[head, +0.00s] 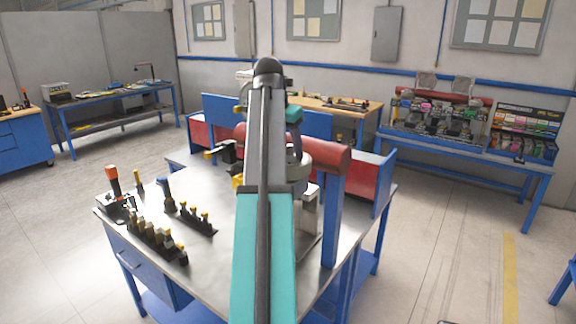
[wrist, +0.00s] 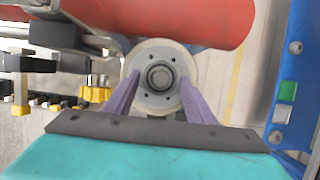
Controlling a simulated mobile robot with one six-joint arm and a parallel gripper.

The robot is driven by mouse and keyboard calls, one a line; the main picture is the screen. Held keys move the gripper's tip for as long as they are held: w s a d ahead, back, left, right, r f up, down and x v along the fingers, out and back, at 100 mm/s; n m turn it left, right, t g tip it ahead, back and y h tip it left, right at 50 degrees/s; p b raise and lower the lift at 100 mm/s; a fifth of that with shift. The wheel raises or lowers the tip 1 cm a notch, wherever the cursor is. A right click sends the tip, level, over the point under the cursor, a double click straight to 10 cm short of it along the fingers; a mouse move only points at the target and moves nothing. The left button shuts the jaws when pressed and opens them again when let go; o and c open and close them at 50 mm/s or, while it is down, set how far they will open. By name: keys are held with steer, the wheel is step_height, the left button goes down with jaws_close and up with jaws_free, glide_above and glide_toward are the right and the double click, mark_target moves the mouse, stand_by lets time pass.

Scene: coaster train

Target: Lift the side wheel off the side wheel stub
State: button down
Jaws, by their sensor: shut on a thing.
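The side wheel (wrist: 159,98) is a pale round disc with small dark holes around a dark ringed hub. It sits near the middle of the wrist view, just below a long red cylinder (wrist: 190,18). My gripper (wrist: 160,77) is shut on the wheel, with one purple finger against its left side and one against its right. The side wheel stub is not clearly visible, and I cannot tell whether the wheel is still around it. In the head view my own arm hides most of the grip.
A yellow knob (wrist: 95,94) and dark fittings are close left of the wheel. A blue post (head: 332,220) stands right of my arm. Black racks of yellow-topped tools (head: 157,240) occupy the left of the metal tabletop (head: 225,245). Bare tabletop lies between them and my arm.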

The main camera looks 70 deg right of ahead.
steer(key=shift+d+r, duration=0.15)
steer(key=shift+r, duration=0.05)
steer(key=shift+r, duration=0.15)
steer(key=shift+r, duration=4.75)
stand_by(0.4)
steer(key=shift+r, duration=0.15)
